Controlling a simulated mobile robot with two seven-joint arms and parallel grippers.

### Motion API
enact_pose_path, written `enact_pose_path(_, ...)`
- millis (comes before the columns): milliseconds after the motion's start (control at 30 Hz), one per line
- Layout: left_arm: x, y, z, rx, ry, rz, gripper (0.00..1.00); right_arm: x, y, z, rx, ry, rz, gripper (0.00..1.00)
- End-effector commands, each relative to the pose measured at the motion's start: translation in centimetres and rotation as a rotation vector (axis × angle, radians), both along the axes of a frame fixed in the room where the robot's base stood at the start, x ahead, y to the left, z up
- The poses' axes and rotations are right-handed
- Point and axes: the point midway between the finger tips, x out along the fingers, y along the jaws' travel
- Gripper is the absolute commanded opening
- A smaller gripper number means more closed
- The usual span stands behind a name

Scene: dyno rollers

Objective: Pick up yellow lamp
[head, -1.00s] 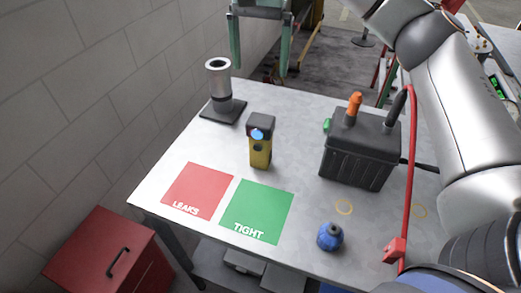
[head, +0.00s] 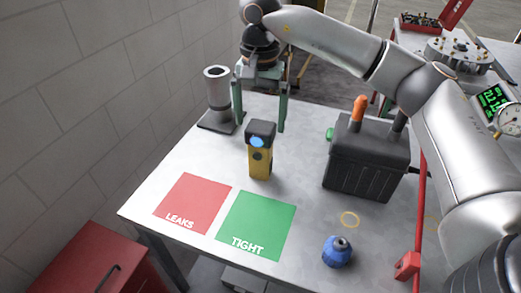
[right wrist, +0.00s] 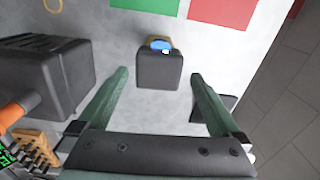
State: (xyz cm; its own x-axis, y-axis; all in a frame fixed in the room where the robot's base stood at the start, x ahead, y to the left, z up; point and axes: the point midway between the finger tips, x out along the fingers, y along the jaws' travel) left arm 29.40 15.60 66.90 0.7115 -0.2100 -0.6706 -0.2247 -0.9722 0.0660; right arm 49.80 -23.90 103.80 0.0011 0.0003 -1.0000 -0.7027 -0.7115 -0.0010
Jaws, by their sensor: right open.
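The yellow lamp (head: 260,160) stands upright on the grey table, with a black head and a blue lens facing the front. In the right wrist view its black head (right wrist: 159,68) shows from above, ahead of and between the fingertips, not touching them. My right gripper (head: 261,127) is open, with green fingers pointing down behind the lamp in the head view. The same gripper (right wrist: 159,82) has nothing between its fingers' bases in the right wrist view. My left gripper is not in view.
A metal cylinder on a dark base (head: 217,100) stands close left of my right gripper. A black battery (head: 367,165) is to the right. Red (head: 194,203) and green (head: 256,226) mats and a blue round object (head: 337,252) lie in front. A red cabinet (head: 95,262) stands lower left.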

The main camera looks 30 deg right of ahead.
Motion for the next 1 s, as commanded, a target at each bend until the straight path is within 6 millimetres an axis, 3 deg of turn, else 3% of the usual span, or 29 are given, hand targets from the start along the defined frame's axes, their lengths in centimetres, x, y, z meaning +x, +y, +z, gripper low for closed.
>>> enact_pose_path(233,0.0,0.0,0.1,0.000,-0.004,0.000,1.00,-0.3,0.0,-3.6,-0.001,0.002,-0.002,1.00)
enact_pose_path(533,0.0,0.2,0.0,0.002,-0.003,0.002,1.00,-0.3,0.0,-4.2,-0.001,0.001,-0.002,1.00)
enact_pose_path(1000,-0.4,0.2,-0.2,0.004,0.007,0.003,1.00,-0.3,0.0,-4.1,-0.001,0.001,-0.001,0.48)
